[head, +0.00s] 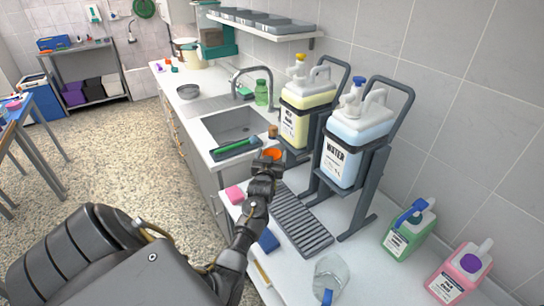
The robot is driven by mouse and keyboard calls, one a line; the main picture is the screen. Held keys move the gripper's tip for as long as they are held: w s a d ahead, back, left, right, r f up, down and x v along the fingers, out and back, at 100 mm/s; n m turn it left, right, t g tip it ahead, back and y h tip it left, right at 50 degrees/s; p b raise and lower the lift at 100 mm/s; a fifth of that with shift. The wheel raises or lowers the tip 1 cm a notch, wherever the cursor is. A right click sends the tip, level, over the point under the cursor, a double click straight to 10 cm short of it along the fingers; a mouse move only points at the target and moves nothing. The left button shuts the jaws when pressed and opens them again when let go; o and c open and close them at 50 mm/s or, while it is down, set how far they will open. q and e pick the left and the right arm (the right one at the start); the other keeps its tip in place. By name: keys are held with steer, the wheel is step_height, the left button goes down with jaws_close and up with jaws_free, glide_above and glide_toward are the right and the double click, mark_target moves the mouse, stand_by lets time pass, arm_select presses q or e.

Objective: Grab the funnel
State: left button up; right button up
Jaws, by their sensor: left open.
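An orange round object (273,154), which looks like the funnel, sits on the white counter (352,262) near the sink's front right corner. My left gripper (268,160) is right at it, open, and covers part of it from this view. I cannot tell whether the fingers touch it or are around it. My right gripper is not in view.
Two jugs, one yellow (295,122) and one blue marked water (342,150), stand on grey frames beyond the gripper. A drain rack (300,222), pink sponge (235,194), sink (235,122) and green brush (233,146) are close by. Bottles stand at right.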

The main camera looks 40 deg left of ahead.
arm_select(q)
steer(key=shift+w+a, duration=0.3)
steer(key=shift+w, duration=0.15)
steer(key=c, duration=0.8)
steer(key=shift+r+b, duration=0.4)
steer(key=shift+r, duration=0.15)
steer(key=s+a+r+b, duration=0.1)
steer(key=s+r, duration=0.3)
steer(key=s+a+r+b, duration=0.1)
steer(key=s+r+b, duration=0.1)
steer(key=s+r, duration=0.2)
steer(key=s+a+r+b, duration=0.1)
steer(key=s+r, duration=0.3)
steer(key=s, duration=0.1)
steer(key=shift+s+a, duration=0.3)
steer(key=shift+a, duration=0.05)
